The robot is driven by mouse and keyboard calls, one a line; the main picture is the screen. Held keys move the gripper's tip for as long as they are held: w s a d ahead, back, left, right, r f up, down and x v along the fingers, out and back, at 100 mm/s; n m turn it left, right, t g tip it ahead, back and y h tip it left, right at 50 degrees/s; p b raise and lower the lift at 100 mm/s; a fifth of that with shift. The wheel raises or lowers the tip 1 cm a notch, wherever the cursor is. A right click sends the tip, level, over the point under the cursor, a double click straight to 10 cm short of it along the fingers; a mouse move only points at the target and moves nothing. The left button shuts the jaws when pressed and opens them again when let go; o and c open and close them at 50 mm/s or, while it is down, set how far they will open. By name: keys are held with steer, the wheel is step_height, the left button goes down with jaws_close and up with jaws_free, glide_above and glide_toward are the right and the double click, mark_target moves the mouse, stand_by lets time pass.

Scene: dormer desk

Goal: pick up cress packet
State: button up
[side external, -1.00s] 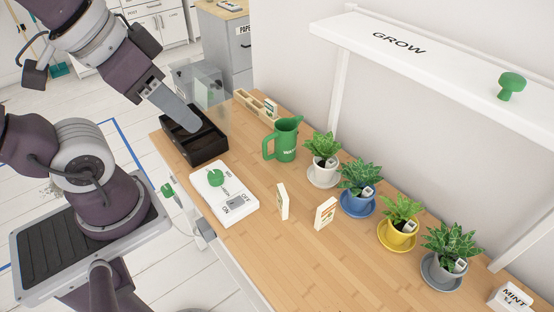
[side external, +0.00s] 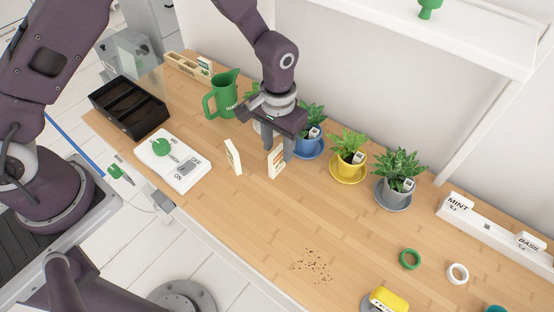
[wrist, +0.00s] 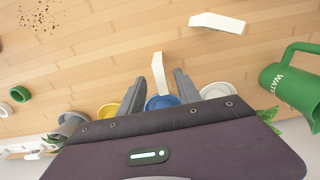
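Two upright seed packets stand on the wooden desk, and I cannot read which is cress. One packet (side external: 275,162) is by my gripper (side external: 279,147), and the other packet (side external: 233,156) stands apart to its left. In the wrist view my gripper (wrist: 159,77) is open, its two fingers on either side of the nearer packet (wrist: 158,72) with gaps showing. The other packet (wrist: 217,22) lies outside the fingers there. In the side view my gripper points down and hides part of the nearer packet's upper area.
Potted plants on saucers, including a yellow pot (side external: 349,168) and a grey pot (side external: 395,188), line the wall side. A green watering can (side external: 222,95), a white switch board (side external: 173,160) and a black tray (side external: 130,106) stand left. Spilled soil (side external: 313,265) lies in front.

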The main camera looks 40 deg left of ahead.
mark_target(277, 160)
step_height(277, 160, down, 6)
steer(key=shift+a+r, duration=0.1)
steer(key=shift+r, duration=0.05)
jaws_close()
steer(key=shift+r, duration=0.15)
step_height(277, 160, up, 10)
steer(key=shift+f, duration=0.1)
stand_by(1.4)
